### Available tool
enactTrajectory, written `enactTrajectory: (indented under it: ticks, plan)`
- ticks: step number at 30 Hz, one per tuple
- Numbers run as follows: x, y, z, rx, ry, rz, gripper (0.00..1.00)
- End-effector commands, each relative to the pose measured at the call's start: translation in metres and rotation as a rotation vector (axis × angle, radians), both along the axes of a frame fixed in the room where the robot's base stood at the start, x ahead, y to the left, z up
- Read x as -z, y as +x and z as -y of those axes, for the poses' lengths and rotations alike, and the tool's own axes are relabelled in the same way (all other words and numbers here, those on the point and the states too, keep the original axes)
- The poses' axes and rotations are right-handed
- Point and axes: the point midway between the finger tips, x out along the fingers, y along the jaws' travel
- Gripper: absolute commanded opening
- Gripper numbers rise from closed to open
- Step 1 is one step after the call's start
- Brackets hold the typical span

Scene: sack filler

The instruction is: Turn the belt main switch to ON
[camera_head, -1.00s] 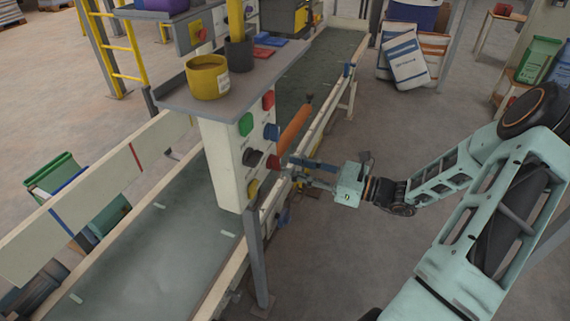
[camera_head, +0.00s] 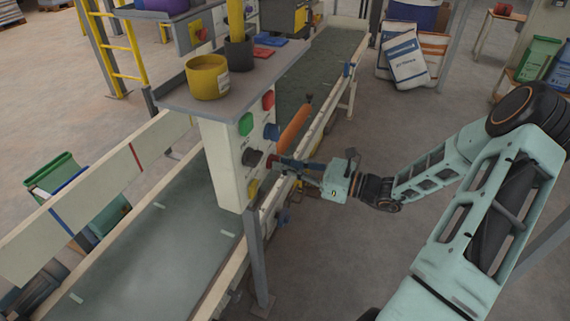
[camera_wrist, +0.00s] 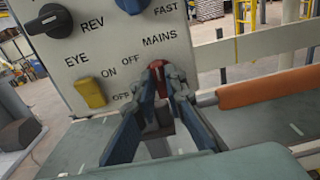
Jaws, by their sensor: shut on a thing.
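The cream control panel (camera_head: 228,165) stands beside the conveyor and carries several coloured knobs. The red main switch knob (camera_head: 272,161) is low on its right side. In the wrist view the red knob (camera_wrist: 157,72) shows below the MAINS label, partly hidden by the fingers. My gripper (camera_head: 279,163) reaches it from the right, and its fingers (camera_wrist: 160,82) are shut on the knob. ON and OFF labels are printed nearby. The knob's exact pointing direction is hidden.
A black knob (camera_head: 252,158) and a yellow knob (camera_head: 252,189) sit close by. An orange roller (camera_head: 295,125) lies just behind my gripper. A shelf with a yellow pot (camera_head: 207,78) overhangs the panel. Floor to the right is open.

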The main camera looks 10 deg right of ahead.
Motion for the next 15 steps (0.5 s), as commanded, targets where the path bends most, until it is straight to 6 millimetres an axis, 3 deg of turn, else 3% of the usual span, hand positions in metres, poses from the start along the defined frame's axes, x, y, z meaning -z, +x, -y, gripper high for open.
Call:
enactTrajectory:
  ticks: [15]
  plan:
    - [-0.0040, 0.0005, 0.0004, 0.000, 0.108, -0.152, 0.00]
